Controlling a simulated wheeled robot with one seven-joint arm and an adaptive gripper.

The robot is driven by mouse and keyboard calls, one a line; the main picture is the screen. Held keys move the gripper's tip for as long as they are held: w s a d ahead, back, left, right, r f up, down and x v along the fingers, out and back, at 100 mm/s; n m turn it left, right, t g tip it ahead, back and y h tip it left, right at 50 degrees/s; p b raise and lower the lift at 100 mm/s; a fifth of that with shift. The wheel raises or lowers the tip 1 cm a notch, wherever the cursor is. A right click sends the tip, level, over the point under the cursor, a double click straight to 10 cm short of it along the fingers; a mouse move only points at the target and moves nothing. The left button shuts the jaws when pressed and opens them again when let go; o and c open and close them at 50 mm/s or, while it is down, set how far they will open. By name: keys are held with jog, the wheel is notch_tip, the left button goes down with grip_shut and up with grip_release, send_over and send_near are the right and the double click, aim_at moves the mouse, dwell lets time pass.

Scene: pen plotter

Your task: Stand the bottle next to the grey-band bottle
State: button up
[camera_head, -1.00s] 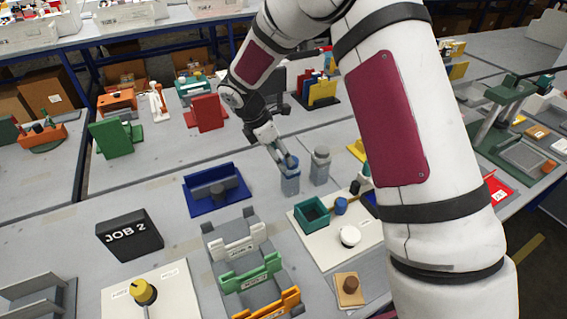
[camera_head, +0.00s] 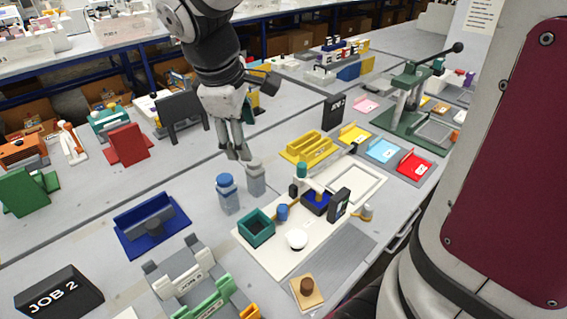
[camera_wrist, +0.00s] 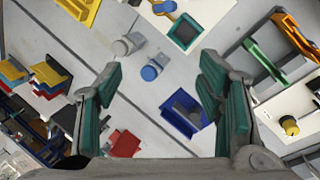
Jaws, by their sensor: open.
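The blue-topped bottle (camera_head: 227,193) stands upright on the grey table, and it also shows in the wrist view (camera_wrist: 150,72). The grey-band bottle (camera_head: 255,179) stands upright close beside it, to its right and slightly behind, with a narrow gap between them. It is seen from above in the wrist view (camera_wrist: 124,47). My gripper (camera_head: 238,153) is above the two bottles, pointing down and empty. In the wrist view its teal-padded fingers (camera_wrist: 160,75) are spread wide, with nothing between the pads.
A blue holder (camera_head: 150,228) lies left of the bottles. A white board with a teal open box (camera_head: 257,229) and a blue knob is in front. A yellow tray (camera_head: 308,147) is to the right. Bare table lies behind the bottles.

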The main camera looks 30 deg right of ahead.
jog(key=s+r+m+t+y, duration=0.2)
jog(key=s+m, duration=0.7)
jog(key=s, duration=0.8)
jog(key=shift+a+r+m+t+y, duration=0.3)
jog(key=shift+r+t+y, duration=0.1)
jog(key=shift+r+y, duration=0.1)
jog(key=shift+d, duration=0.1)
